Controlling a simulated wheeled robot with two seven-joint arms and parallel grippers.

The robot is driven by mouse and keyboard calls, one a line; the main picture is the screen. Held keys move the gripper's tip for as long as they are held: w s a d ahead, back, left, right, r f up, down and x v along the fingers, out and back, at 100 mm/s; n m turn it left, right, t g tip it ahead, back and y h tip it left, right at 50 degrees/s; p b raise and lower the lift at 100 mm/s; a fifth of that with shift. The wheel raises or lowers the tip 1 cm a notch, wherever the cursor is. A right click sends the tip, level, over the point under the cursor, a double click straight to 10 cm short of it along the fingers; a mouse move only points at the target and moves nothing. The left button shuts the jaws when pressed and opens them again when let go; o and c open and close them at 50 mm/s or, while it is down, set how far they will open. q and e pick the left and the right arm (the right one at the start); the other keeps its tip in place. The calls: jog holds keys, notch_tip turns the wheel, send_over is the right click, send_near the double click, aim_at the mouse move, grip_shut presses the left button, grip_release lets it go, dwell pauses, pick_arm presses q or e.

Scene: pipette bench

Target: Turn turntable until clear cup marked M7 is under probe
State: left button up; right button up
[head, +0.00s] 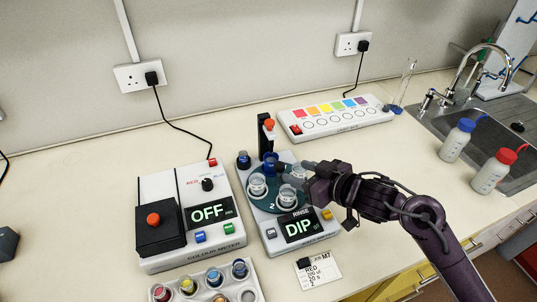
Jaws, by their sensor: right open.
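I cannot read M7 on any cup. My right gripper (308,170) is open at the turntable's right edge, close beside the right cup; contact is unclear. My left gripper is not in view.
The colour meter (188,250), showing "OFF", stands left of the dip unit. A tray (203,285) of coloured vials is in front. The lamp box (335,115) is behind; bottles (457,140) and the sink are right.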

aim_at(281, 166)
jog(key=p+x, duration=0.1)
jog(key=x, duration=0.5)
jog(key=shift+w+a+f, duration=0.1)
jog(key=shift+w+a, duration=0.05)
jog(key=shift+a, duration=0.05)
jog(key=shift+d, duration=0.1)
grip_shut()
